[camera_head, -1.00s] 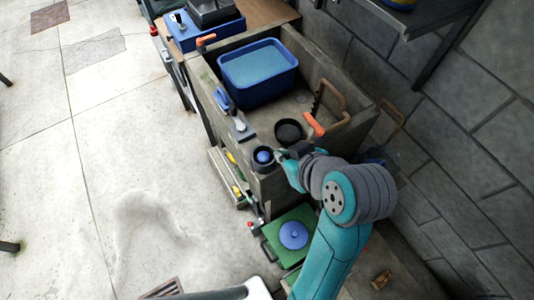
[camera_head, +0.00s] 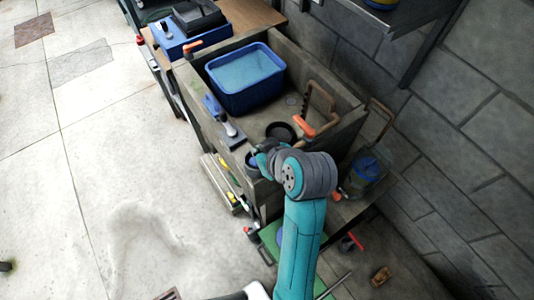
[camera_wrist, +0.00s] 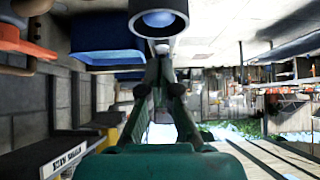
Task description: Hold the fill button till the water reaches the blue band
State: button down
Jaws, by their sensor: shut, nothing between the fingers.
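A blue round button in a dark collar (camera_head: 252,160) sits at the near corner of the grey trough; its label cannot be read. In the wrist view the collar with its blue centre (camera_wrist: 158,18) is at the top. My gripper (camera_head: 263,148) is beside it and partly hides it. In the wrist view my fingers (camera_wrist: 162,48) meet at the tips just below the collar; I cannot tell if they touch it. A blue tub (camera_head: 244,78) in the trough holds pale blue water (camera_head: 246,68). I cannot make out a separate blue band.
A black round dish (camera_head: 281,132) and an orange-handled brown part (camera_head: 318,105) are close to my gripper. A lever on a plate (camera_head: 230,128) is at the trough's left rim. A jar (camera_head: 368,165) stands right, before the stone wall.

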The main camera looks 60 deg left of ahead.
jog(key=shift+a+f, duration=0.15)
jog(key=shift+f, duration=2)
